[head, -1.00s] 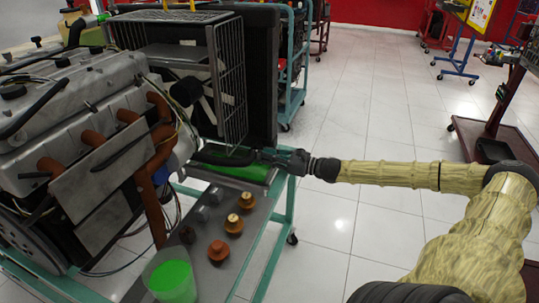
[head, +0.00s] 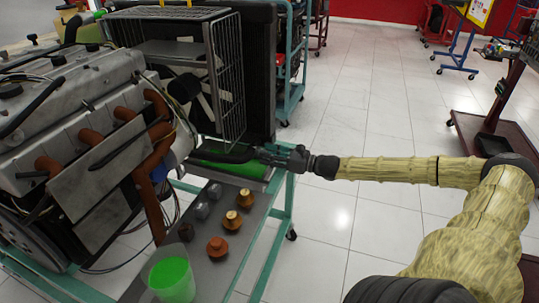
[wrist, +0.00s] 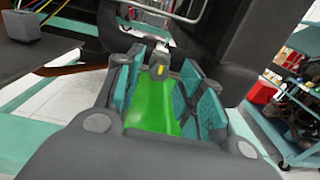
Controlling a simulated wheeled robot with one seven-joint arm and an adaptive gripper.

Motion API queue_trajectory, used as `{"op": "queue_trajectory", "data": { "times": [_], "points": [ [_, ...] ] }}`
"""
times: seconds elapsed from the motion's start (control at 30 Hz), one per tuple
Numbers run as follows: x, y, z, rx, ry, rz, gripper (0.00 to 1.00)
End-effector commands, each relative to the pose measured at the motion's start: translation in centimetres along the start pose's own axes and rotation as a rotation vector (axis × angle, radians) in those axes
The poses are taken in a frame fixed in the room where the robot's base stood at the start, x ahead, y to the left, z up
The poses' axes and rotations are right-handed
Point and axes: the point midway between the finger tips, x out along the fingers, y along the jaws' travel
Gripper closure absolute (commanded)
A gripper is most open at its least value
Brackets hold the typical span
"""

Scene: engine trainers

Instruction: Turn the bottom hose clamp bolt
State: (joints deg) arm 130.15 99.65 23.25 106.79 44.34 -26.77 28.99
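My gripper (head: 268,153) reaches in from the right beside the lower corner of the radiator, at the end of the black hose (head: 225,156). In the wrist view its teal-padded fingers (wrist: 163,72) stand apart, one on each side. A small grey clamp piece with a yellow mark (wrist: 160,70) shows between and just beyond the fingertips, apparently the bottom hose clamp bolt. I see no clear contact with it. Bright green liquid or tray surface (wrist: 155,105) fills the gap behind it. In the head view the bolt is too small or hidden to make out.
The engine (head: 80,120) stands at the left, with the wire fan cage (head: 228,75) and black radiator (head: 260,70) above my gripper. A grey shelf (head: 205,270) holds several caps and a cup of green liquid (head: 172,278). Open tiled floor (head: 370,120) lies to the right.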

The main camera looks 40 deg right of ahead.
Motion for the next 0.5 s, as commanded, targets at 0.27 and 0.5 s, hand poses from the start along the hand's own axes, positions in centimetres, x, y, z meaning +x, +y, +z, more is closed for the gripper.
{"op": "queue_trajectory", "data": {
  "times": [0.27, 0.5],
  "points": [
    [0.14, 0.33, 0.36, -0.004, 0.0, 0.002, 0.62],
    [-0.79, 0.45, 0.37, -0.004, -0.001, 0.003, 0.62]
  ]
}}
